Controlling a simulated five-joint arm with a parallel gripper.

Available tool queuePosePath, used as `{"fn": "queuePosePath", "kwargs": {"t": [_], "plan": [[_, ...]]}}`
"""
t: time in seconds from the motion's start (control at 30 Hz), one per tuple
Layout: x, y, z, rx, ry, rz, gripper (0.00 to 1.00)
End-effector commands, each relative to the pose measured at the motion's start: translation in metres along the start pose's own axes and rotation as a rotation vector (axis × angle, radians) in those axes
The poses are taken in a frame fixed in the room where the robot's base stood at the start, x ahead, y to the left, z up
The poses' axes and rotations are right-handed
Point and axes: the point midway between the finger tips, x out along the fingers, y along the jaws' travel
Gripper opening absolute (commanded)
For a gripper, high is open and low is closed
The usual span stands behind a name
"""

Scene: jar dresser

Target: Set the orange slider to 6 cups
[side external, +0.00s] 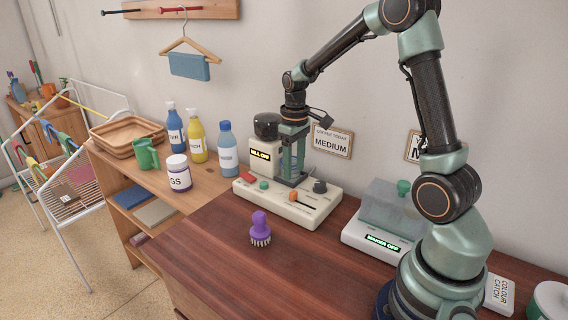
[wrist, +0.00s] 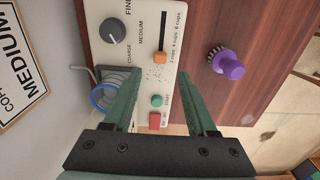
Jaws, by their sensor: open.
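The orange slider (wrist: 160,57) sits at the lower end of its dark slot on the cream grinder panel (wrist: 143,60), in the wrist view. The printed scale beside the slot reads 2, 4 and 6 cups; the slider is at the 2 cups end, with 6 cups at the far end. In the side external view the slider (side external: 294,196) shows on the panel's front part. My gripper (wrist: 158,78) is open and empty, its green fingers pointing at the panel. In the side external view my gripper (side external: 291,176) is over the panel, behind the slider.
The panel also carries a grey dial (wrist: 112,31), a green button (wrist: 157,100) and a red switch (wrist: 157,119). A purple brush (side external: 260,228) stands on the wood in front. A machine with a clear cover (side external: 385,210) stands to the right. A wall sign (side external: 332,141) reads MEDIUM.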

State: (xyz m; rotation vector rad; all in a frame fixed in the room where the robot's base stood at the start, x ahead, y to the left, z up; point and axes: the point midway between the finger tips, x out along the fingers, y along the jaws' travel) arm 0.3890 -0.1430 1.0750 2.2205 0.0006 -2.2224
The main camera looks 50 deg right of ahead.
Motion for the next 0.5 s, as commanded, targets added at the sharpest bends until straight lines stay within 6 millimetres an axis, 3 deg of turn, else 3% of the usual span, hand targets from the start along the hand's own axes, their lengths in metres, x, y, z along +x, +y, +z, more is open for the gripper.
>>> {"fn": "queuePosePath", "kwargs": {"t": [0.2, 0.5], "plan": [[0.042, -0.001, 0.001, 0.000, -0.004, -0.001, 0.57], [0.070, 0.000, 0.000, 0.000, 0.000, 0.000, 0.57]]}}
